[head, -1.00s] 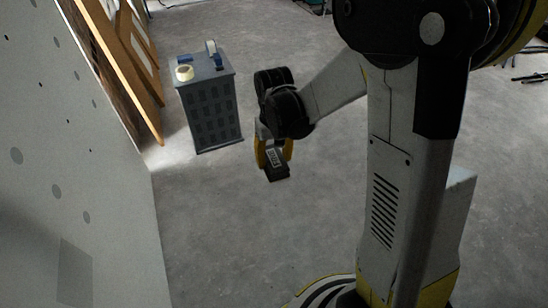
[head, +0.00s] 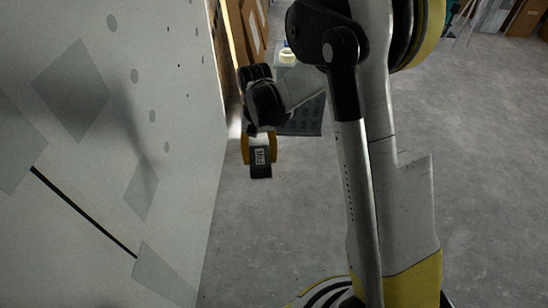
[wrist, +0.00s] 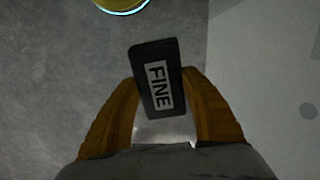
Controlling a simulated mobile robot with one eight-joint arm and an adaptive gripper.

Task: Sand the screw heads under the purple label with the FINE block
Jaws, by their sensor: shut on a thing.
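My gripper (head: 259,146) is shut on a dark block. The block is the FINE block (wrist: 157,60), with a white label reading FINE facing the wrist camera, and it sits between the two yellow-orange fingers. In the head view the FINE block (head: 260,170) hangs below the fingers, above the floor and to the right of the wall panel (head: 140,120). The panel carries grey round spots, grey diamond patches and small dark dots; I cannot tell whether the dots are screw heads. No purple label shows in these views.
A grey crate-like stand (head: 303,118) with a roll of tape (head: 287,56) on top is partly hidden behind my arm. Wooden frames (head: 252,30) lean at the back. A dark line (head: 85,212) crosses the panel. The floor (head: 490,170) on the right is clear.

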